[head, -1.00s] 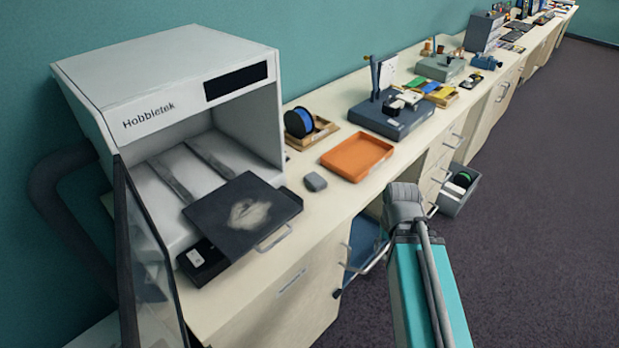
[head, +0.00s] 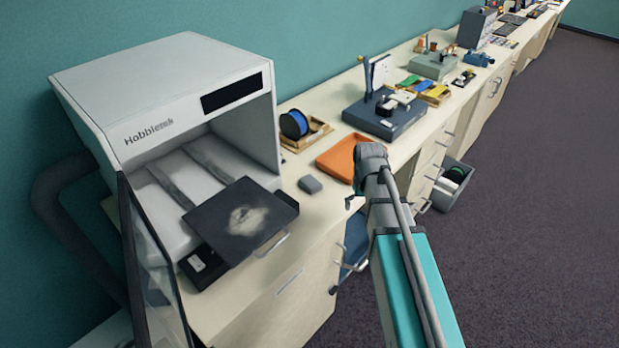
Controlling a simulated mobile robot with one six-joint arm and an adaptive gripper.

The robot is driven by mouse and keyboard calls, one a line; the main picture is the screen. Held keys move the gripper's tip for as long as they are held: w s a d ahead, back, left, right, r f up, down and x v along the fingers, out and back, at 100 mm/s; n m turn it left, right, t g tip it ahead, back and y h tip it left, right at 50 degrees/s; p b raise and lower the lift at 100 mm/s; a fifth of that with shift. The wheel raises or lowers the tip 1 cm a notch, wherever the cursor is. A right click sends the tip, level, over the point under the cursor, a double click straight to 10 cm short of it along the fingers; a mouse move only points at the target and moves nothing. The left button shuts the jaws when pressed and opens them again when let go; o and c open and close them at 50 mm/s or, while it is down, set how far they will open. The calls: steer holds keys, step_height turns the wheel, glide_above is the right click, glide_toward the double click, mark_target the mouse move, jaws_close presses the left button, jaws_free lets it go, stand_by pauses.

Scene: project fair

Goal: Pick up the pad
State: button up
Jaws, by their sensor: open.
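A small grey rounded block, which looks like the pad (head: 310,184), lies flat on the pale counter in the head view, between the white machine and the orange tray. Nothing touches it. My arm comes up from the bottom right, and its end is to the right of the pad, apart from it. Of my gripper (head: 351,201) only a small dark part shows at the left of the arm's end; the arm hides the rest. My gripper is open, with nothing seen in it.
The white machine (head: 165,85) has a raised clear door at its front left and a dusty dark plate (head: 200,222) jutting out. The orange tray (head: 336,160) is partly behind my arm. A blue spool (head: 294,124) stands behind the pad.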

steer(key=w+a+r+n+p, duration=0.35)
steer(key=w+a+r, duration=0.25)
steer(key=w+a, duration=0.4)
steer(key=r+n+p, duration=0.2)
steer(key=p, duration=0.1)
glide_above(311, 181)
steer(key=shift+a+f, duration=0.1)
steer(key=shift+a, duration=0.1)
steer(key=shift+f, duration=0.1)
step_height(311, 181, down, 8)
steer(key=b, duration=0.8)
steer(key=shift+f+b, duration=0.2)
steer(key=shift+b, duration=0.15)
steer(key=shift+d+f, duration=0.1)
steer(key=shift+f+b, duration=2.5)
steer(key=shift+b, duration=0.1)
steer(key=c, duration=0.8)
